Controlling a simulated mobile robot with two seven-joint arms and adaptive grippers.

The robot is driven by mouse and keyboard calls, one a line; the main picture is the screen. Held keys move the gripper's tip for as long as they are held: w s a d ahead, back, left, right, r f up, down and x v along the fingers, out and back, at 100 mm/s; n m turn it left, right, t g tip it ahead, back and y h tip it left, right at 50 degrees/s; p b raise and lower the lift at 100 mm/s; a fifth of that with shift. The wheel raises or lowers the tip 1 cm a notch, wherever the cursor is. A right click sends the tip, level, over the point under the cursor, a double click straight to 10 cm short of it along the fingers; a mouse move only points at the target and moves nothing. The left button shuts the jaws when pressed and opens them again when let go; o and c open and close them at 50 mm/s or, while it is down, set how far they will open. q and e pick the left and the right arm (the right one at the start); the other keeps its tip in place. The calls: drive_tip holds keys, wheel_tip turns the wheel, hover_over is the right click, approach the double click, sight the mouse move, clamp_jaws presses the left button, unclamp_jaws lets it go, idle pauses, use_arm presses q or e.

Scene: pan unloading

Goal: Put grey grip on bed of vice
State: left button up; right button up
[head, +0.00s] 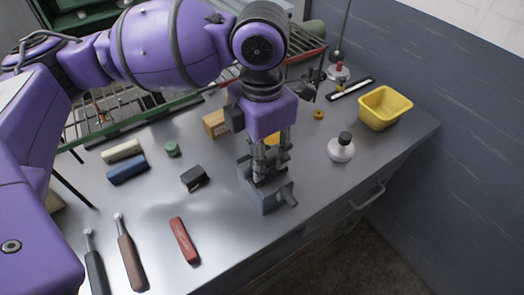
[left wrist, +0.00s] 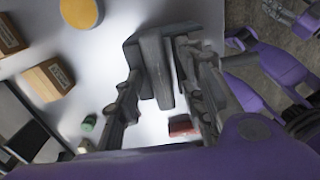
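A grey vice (head: 266,200) stands near the table's front edge, its handle towards the lower right. My left gripper (head: 271,178) points down over the vice. Its fingers are apart, one on each side of the vice's upper parts; whether they touch it is unclear. A tool with a dark grey grip (head: 97,272) lies at the front left, beside one with a brown grip (head: 131,262). The vice bed is largely hidden by the fingers. In the left wrist view, part of my right gripper (left wrist: 300,18) appears at the upper right.
A red tool (head: 184,240), a black block (head: 194,178), and cream (head: 122,151) and blue (head: 127,169) pieces lie left of the vice. A cardboard box (head: 215,123) is behind. A white flask (head: 341,149) and yellow bin (head: 385,107) stand right. The front middle is bare.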

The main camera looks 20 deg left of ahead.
use_arm(q)
drive_tip(key=shift+r, duration=0.25)
wheel_tip(320, 180, up, 12)
drive_tip(key=p, duration=0.1)
idle(2.3)
